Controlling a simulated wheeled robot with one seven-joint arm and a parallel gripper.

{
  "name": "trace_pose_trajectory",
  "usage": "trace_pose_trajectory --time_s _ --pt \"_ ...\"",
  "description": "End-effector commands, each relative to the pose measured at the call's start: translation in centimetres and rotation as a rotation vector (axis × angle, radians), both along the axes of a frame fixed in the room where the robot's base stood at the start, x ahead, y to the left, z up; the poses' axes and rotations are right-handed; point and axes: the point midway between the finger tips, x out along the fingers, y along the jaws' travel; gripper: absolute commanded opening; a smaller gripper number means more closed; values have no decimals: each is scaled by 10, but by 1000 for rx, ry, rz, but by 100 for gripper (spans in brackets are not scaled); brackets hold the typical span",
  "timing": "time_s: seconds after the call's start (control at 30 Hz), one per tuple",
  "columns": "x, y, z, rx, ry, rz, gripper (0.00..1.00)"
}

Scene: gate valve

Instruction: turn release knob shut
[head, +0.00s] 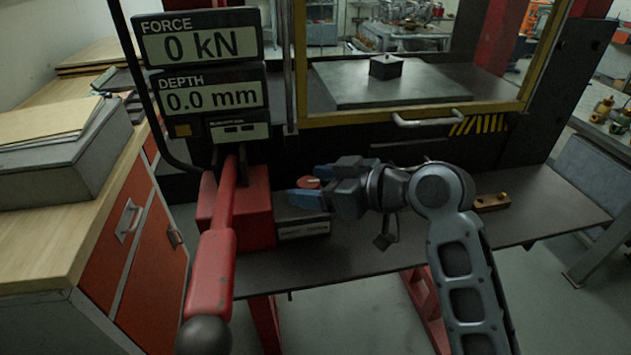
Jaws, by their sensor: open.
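The release knob (308,182) is a small red disc above a grey labelled block (303,230), right of the red pump body (258,205). My gripper (306,184) comes in from the right with its blue fingers open. One finger is on the far side of the knob and the other on the near side, so the knob shows between the fingertips. I cannot tell whether either finger touches it. The knob's lower part and its marking are hidden or too small to read.
A long red pump lever (215,260) with a black ball end rises at the left foreground. A gauge panel (205,95) reads 0 kN and 0.0 mm. A yellow-framed press guard (415,120) with a handle stands behind. A brass piece (491,202) lies on the bench's right.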

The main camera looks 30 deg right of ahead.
Motion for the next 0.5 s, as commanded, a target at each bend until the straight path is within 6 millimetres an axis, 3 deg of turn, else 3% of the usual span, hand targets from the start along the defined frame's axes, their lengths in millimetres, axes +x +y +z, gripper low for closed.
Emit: trace_pose_trajectory --time_s 0.17,0.5 --pt "0 0 0 0 0 0 70" --pt "0 0 0 0 0 0 37"
